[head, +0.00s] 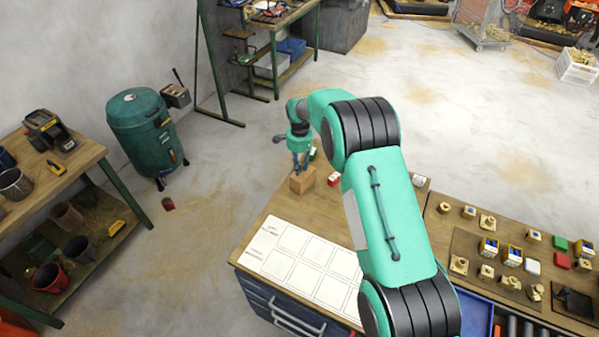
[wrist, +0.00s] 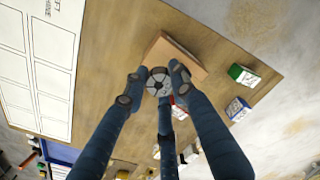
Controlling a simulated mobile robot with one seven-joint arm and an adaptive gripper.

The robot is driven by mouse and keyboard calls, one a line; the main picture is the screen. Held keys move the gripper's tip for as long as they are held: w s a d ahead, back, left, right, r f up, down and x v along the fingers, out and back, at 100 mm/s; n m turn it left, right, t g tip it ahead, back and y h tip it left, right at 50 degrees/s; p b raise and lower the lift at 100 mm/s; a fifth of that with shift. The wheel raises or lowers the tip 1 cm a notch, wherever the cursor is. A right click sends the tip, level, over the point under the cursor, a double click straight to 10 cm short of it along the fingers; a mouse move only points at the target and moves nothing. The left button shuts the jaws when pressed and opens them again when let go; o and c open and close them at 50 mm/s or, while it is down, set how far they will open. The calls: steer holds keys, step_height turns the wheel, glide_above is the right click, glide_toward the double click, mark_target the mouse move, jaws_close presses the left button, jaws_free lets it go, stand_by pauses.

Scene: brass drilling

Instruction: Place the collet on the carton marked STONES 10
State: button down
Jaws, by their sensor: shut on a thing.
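My gripper (head: 300,162) is shut on the collet (wrist: 158,82), a grey round piece with a slotted face, seen end-on between the fingers in the wrist view. The fingers hide the collet in the head view. A plain brown carton (head: 302,182) stands on the bench just below the fingertips; it also shows beside the collet in the wrist view (wrist: 178,55). I cannot tell whether the collet touches it. Small printed cartons stand nearby: a green one (wrist: 243,75), a blue one (wrist: 237,108) and a red one (head: 333,179). I cannot read STONES 10 on any.
A white sheet with printed boxes (head: 300,262) lies on the bench (head: 262,222) in front of the brown carton. Brass parts and small cartons (head: 488,247) stand on the bench at right. Bare wood lies between sheet and carton. A green tank (head: 143,132) stands behind left.

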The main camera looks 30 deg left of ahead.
steer(key=shift+f, duration=0.1)
steer(key=shift+f+p, duration=0.45)
steer(key=shift+f, duration=1.15)
steer(key=shift+f, duration=0.15)
steer(key=c, duration=1.4)
jaws_free()
steer(key=shift+r+b, duration=0.95)
steer(key=shift+r, duration=5.15)
